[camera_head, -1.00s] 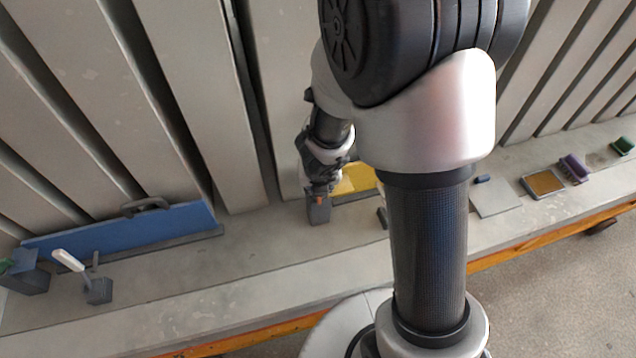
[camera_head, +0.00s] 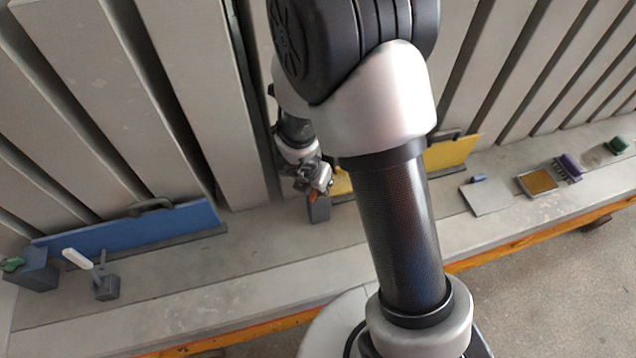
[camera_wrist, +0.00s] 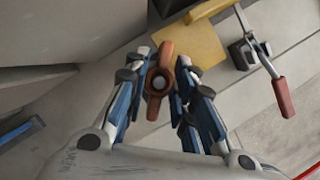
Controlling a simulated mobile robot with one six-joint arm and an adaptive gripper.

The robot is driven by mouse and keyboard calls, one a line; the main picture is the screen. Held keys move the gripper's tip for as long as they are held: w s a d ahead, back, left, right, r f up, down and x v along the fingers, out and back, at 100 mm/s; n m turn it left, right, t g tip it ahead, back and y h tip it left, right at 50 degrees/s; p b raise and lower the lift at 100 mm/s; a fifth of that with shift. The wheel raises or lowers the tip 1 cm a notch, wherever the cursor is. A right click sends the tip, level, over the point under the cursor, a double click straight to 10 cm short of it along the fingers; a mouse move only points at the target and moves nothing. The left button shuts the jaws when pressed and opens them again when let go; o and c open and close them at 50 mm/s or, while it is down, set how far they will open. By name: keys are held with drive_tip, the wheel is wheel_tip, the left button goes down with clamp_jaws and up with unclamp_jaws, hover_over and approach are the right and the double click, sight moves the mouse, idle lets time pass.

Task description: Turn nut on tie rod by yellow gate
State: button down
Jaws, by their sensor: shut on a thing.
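The orange-brown winged nut (camera_wrist: 160,79) sits between my fingertips in the wrist view, with the round grey end of the tie rod (camera_wrist: 159,83) in its middle. My gripper (camera_wrist: 160,92) is shut on the nut. In the head view my gripper (camera_head: 319,188) is low over a dark grey block (camera_head: 319,211), and only a bit of orange nut shows there. The yellow gate (camera_head: 447,153) stands right of my gripper, partly behind my arm. It also shows in the wrist view (camera_wrist: 188,50), just beyond the nut. The nut's turn angle is hard to judge.
A red-handled clamp (camera_wrist: 282,95) stands right of the nut in the wrist view. A blue gate (camera_head: 130,232) and a white-handled clamp (camera_head: 106,286) are at left. A grey plate (camera_head: 487,197), a tray (camera_head: 537,184) and a purple brush (camera_head: 568,168) lie at right.

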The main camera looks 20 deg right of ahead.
drive_tip(key=shift+w+m, duration=0.15)
drive_tip(key=shift+m, duration=0.45)
drive_tip(key=shift+r, duration=0.1)
drive_tip(key=shift+r+m+g+h+p, duration=0.15)
drive_tip(key=shift+m+g+h+p, duration=0.3)
drive_tip(key=shift+m+p, duration=0.9)
drive_tip(key=shift+m, duration=0.35)
drive_tip(key=c, duration=1.3)
unclamp_jaws()
drive_tip(key=shift+f+g, duration=0.25)
drive_tip(key=shift+r, duration=0.1)
drive_tip(key=v, duration=1.2)
drive_tip(key=shift+o, duration=0.5)
